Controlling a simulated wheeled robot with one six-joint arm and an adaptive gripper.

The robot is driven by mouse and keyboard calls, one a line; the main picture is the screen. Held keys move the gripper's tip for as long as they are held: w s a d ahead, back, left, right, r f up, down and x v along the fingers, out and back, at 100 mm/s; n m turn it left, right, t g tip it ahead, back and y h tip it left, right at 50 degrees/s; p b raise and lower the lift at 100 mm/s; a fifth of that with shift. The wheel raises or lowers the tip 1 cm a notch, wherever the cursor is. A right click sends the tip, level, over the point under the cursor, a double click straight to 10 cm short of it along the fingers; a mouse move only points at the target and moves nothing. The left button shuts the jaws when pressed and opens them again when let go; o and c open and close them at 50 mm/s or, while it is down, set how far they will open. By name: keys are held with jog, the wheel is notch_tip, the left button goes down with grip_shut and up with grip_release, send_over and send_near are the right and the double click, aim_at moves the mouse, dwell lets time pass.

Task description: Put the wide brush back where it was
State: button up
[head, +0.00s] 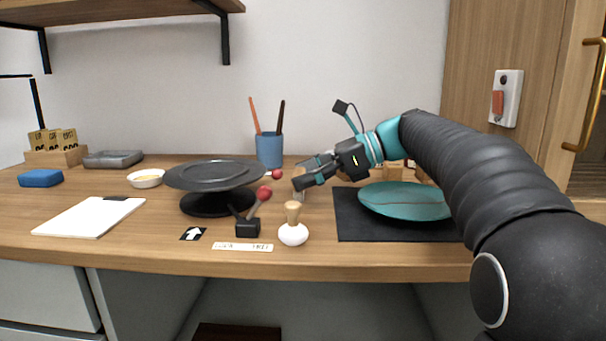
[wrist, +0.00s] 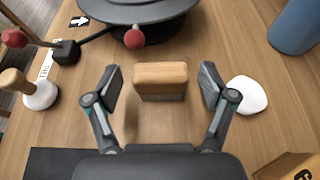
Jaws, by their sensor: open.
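The wide brush shows in the wrist view as a block with a pale wooden top (wrist: 160,76) and a greyish lower part. It stands on the wooden counter between my two fingers. My gripper (wrist: 160,90) is open, with one finger on each side of the block and a visible gap at both sides. In the head view my gripper (head: 303,181) reaches left over the counter, just right of the dark turntable, and mostly hides the brush.
The dark turntable (head: 214,173) stands left of my gripper. A blue cup (head: 269,150) holds two sticks behind. A white-based wooden-handled stamp (head: 293,234) and black block (head: 247,229) stand in front. A teal plate (head: 404,201) lies on a black mat (head: 352,226). A white lump (wrist: 246,95) sits beside my right finger.

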jog(key=shift+r, duration=0.15)
jog(key=p+v, duration=0.1)
jog(key=v, duration=0.6)
jog(key=shift+d+r, duration=0.1)
jog(key=shift+d, duration=0.2)
jog(key=shift+a, duration=0.1)
